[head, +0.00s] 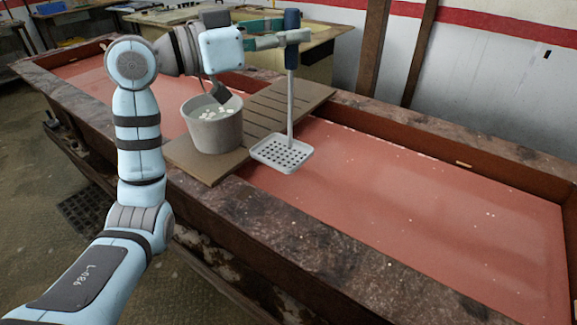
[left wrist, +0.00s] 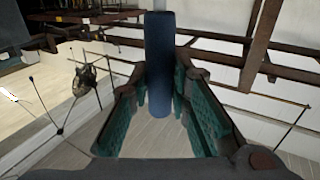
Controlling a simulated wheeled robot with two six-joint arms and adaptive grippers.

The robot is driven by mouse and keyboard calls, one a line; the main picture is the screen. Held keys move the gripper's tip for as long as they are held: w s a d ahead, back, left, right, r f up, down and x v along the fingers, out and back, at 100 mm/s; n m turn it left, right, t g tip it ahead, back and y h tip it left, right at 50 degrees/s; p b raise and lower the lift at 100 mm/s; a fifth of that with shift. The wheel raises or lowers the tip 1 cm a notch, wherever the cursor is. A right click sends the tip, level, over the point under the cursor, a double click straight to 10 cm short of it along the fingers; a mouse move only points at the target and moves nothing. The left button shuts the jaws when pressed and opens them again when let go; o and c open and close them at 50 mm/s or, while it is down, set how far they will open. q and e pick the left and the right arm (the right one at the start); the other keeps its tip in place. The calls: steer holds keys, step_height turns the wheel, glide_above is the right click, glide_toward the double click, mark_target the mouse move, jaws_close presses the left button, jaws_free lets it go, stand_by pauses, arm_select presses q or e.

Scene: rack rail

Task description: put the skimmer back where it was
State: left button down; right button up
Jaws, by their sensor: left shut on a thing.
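The skimmer has a dark blue handle (head: 292,19), a thin grey rod (head: 290,100) and a pale perforated square pan (head: 281,154). It hangs about upright, pan lowest, over the trough just right of the slatted board. The pan looks empty. My left gripper (head: 290,36) is shut on the blue handle. In the left wrist view the handle (left wrist: 160,60) stands between the teal finger pads. My right gripper is out of view. I cannot make out for certain where the skimmer was before.
A grey bucket (head: 212,132) with liquid and white bits stands on the slatted wooden board (head: 262,112), left of the pan. The board lies across a long stone-rimmed trough (head: 430,205) with a reddish bottom. The trough is open to the right. Tables stand behind.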

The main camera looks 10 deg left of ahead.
arm_select(q)
steer(key=b, duration=0.2)
glide_above(287, 151)
steer(key=f, duration=1.1)
steer(key=shift+s+f, duration=0.25)
steer(key=shift+s, duration=0.05)
steer(key=f, duration=0.5)
steer(key=f+b, duration=0.1)
steer(key=f, duration=0.1)
steer(key=shift+w+f, duration=0.15)
steer(key=shift+w, duration=0.2)
steer(key=shift+s, duration=0.1)
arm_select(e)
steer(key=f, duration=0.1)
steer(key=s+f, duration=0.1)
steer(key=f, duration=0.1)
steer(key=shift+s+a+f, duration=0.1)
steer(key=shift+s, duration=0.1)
arm_select(q)
steer(key=c, duration=1.6)
jaws_free()
steer(key=shift+f, duration=0.1)
steer(key=shift+o, duration=0.6)
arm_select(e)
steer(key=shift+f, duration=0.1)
